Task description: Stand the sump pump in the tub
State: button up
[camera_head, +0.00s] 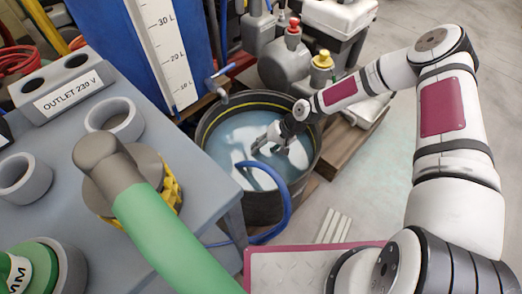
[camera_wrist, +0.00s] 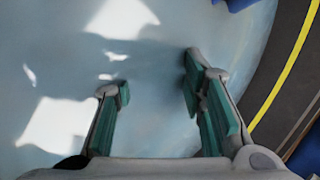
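My gripper (camera_head: 268,144) is inside the rim outline, over the water. In the wrist view my gripper (camera_wrist: 158,76) has its two fingers spread apart with nothing between them, only pale water and bright reflections behind. I cannot tell whether the fingertips touch the water. I cannot clearly pick out the sump pump in either view. A blue hose (camera_head: 284,205) hangs over the tub's near rim.
A grey bench (camera_head: 190,170) with round holders and an outlet label (camera_head: 67,91) fills the left. A thick green hose (camera_head: 160,235) crosses the foreground. A blue tank (camera_head: 130,40) and red- and yellow-capped grey vessels (camera_head: 285,62) stand behind the tub.

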jog(key=v, duration=1.1)
jog(key=shift+a+r, duration=0.1)
